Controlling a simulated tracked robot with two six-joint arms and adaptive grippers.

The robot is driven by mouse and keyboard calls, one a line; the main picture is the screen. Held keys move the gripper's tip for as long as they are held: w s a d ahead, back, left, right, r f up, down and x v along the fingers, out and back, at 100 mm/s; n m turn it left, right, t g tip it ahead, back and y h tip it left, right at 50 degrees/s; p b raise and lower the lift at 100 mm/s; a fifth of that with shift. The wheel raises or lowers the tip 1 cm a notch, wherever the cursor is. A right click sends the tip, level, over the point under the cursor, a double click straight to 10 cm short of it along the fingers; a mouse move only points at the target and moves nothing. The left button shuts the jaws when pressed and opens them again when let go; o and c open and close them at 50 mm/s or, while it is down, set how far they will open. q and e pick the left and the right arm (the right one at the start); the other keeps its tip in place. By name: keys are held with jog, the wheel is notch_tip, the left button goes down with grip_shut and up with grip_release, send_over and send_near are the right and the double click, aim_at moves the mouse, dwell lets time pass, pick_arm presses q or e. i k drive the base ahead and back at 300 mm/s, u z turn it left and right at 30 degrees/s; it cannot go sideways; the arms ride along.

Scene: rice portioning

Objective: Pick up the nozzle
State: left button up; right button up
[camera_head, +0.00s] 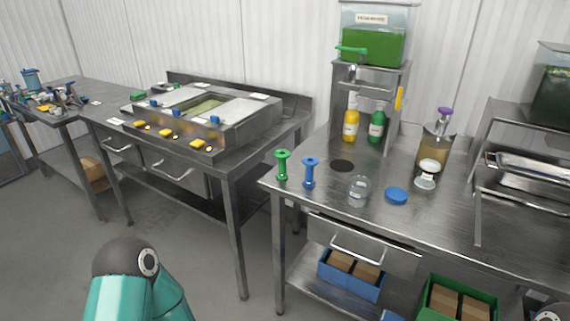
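Two spool-shaped pieces that look like nozzles stand upright at the left end of the right-hand steel table. The green nozzle (283,166) is nearest the table's left edge. The blue nozzle (310,172) stands just right of it, apart from it. I cannot tell which one the task names. Neither of my grippers is in view. A teal link of my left arm shows at the bottom left, well below and left of both pieces, and a small part of my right arm shows at the bottom right corner.
Right of the nozzles are a clear jar (359,191), a blue lid (396,195) and a dispenser with a purple top (437,144). Behind stand a yellow bottle (351,124), a green bottle (377,127) and a green-filled container (374,45). A gap separates this table from the left counter.

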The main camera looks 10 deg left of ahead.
aim_at(281, 154)
jog(key=i, duration=0.95)
